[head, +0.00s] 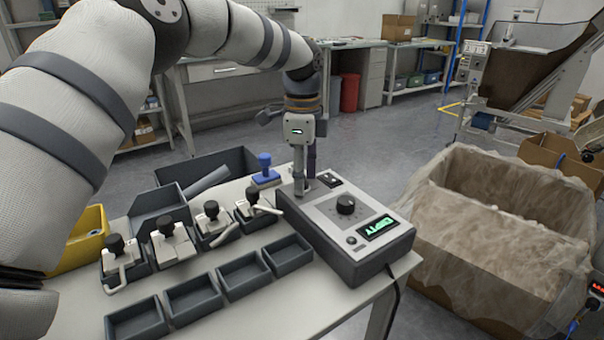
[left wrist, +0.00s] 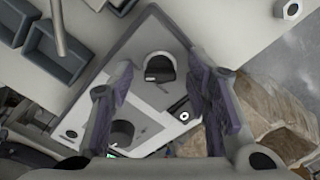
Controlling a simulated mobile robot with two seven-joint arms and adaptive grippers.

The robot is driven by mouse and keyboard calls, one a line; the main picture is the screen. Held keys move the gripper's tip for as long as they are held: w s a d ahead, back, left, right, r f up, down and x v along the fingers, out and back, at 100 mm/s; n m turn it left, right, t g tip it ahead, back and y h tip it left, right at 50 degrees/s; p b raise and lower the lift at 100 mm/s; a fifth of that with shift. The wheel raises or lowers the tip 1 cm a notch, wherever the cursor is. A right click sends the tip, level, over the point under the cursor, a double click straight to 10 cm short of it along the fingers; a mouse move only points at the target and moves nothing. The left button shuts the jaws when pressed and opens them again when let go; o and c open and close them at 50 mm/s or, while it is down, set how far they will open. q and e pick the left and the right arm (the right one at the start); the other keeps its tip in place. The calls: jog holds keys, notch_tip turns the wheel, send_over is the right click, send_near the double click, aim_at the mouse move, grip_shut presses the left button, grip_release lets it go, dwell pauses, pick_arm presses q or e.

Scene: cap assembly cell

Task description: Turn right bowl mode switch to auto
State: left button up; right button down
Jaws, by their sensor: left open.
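A grey control box (head: 330,222) with a large black knob (head: 346,204) and a lit green display (head: 381,227) stands on the table. In the left wrist view a black selector switch (left wrist: 160,68) in a pale ring sits on the box's top plate; I take it for the mode switch. In the head view my fingers hide it. My left gripper (head: 305,184) points down over the far end of the box. In the left wrist view its open fingers (left wrist: 163,76) stand either side of the switch, apparently apart from it. My right gripper is not in view.
Several dark bins (head: 195,297) and small black-knobbed fixtures (head: 212,222) stand left of the box. A blue-handled stamp (head: 264,172) is behind them. A cardboard box lined with plastic film (head: 490,220) stands right of the table. A cable (head: 392,290) hangs at the table edge.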

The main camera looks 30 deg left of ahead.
pick_arm(q)
jog(key=shift+c, duration=0.4)
grip_shut()
